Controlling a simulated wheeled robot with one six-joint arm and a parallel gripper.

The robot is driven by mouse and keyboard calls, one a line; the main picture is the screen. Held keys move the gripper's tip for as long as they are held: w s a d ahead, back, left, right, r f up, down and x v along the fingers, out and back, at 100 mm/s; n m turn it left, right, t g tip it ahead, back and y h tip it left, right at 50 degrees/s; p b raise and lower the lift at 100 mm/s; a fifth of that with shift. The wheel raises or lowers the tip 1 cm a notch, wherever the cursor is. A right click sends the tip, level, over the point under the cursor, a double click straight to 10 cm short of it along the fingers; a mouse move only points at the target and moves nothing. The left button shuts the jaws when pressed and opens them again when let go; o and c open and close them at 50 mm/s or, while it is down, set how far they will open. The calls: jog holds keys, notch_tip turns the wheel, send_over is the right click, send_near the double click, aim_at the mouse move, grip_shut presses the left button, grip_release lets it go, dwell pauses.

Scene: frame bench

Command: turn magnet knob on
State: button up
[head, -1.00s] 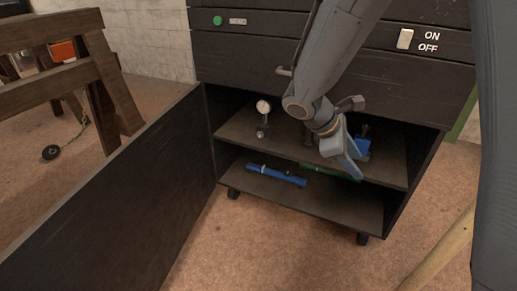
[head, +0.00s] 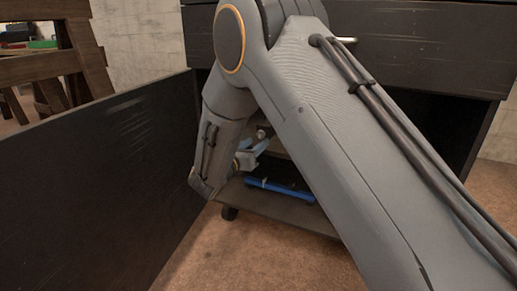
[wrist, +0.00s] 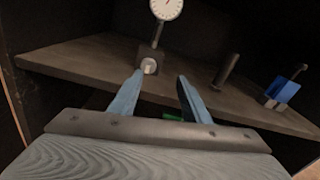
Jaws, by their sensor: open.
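The dial gauge (wrist: 165,8) stands on a dark magnet base (wrist: 151,52) on the upper shelf in the wrist view. A round pale knob (wrist: 149,66) is on the front of the base. My gripper (wrist: 160,76) is open and empty, its two blue fingers pointing at the shelf. The left fingertip is close below the knob in the picture, and the right one is to its right. I cannot tell whether the left finger touches anything. In the head view my gripper (head: 254,152) is in front of the cabinet, and my arm hides most of the upper shelf.
A dark post (wrist: 227,70) and a blue clamp-like tool (wrist: 283,90) stand further right on the upper shelf (wrist: 80,62). A blue tube-like tool (head: 270,188) lies on the lower shelf. The open cabinet door (head: 90,190) stands close on the left.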

aim_at(260, 135)
jog(key=shift+n+t+y, duration=0.3)
jog(key=shift+n+t, duration=0.1)
jog(key=w+b, duration=0.1)
jog(key=w, duration=0.1)
jog(key=w+b, duration=0.1)
jog(key=w, duration=0.2)
jog(key=w+b, duration=0.2)
jog(key=shift+w+d+f, duration=0.35)
jog(key=shift+w, duration=0.05)
jog(key=c, duration=1)
jog(key=shift+c, duration=0.2)
